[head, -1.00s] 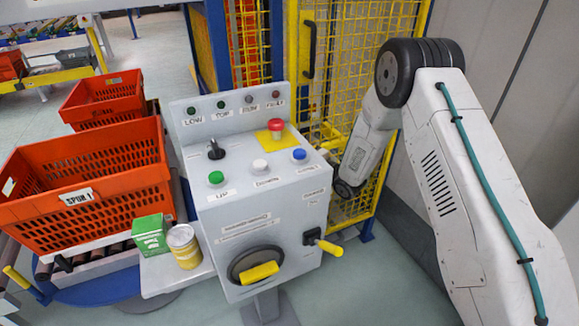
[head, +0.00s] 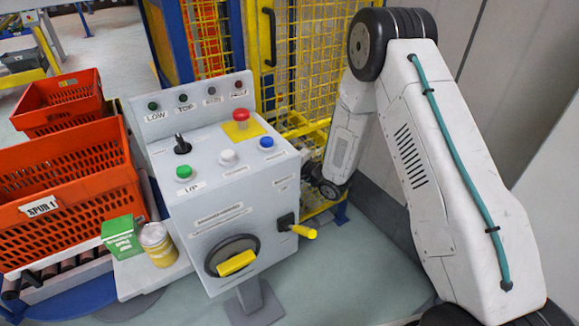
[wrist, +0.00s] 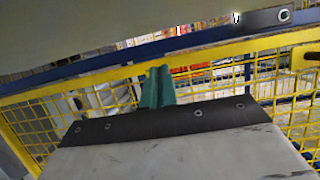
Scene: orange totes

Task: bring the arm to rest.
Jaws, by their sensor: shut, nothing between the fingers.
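My arm stands at the right in the head view, with its upper link upright, its elbow high and its forearm hanging down behind the right side of the grey control box (head: 215,205). The gripper's fingers are hidden in the head view, where the wrist end shows just right of the box. In the wrist view my gripper (wrist: 158,74) shows as two teal fingers close together, shut and empty. They point toward the yellow mesh fence (wrist: 95,97). I cannot tell how far apart fingers and fence are.
Yellow and blue fencing (head: 310,60) stands close behind the arm. A yellow-handled lever (head: 303,231) sticks out from the box below the wrist. Orange totes (head: 75,185), a green carton (head: 122,237) and a yellow can (head: 158,244) are at left. Floor shows below the arm.

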